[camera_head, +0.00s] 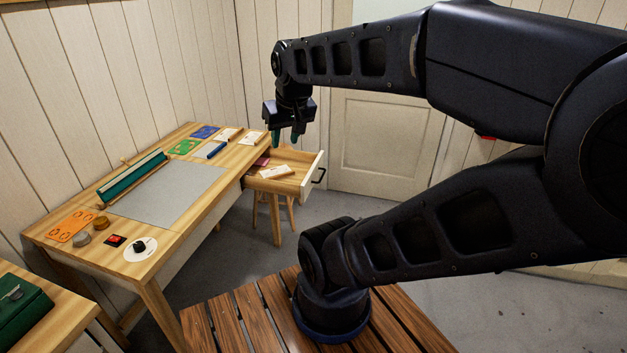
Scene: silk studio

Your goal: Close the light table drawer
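The light table (217,184) is a pale wooden desk with a grey panel set in its top, at the left. Its drawer (303,159) is pulled out on the far right side, with a white front and a dark handle (318,176). A white item (276,172) and a dark reddish item (262,161) lie in the drawer. My gripper (286,139) points down and shows in front of the drawer's far part in the picture. Its fingertips look slightly apart, with nothing seen between them. I cannot tell its height over the drawer or whether it touches.
A teal roll (133,178), coloured cards (184,147) and small discs (101,223) lie on the table. A stool (287,211) stands under the drawer. A closed door (386,143) is behind. Grey floor (350,207) is clear right of the drawer.

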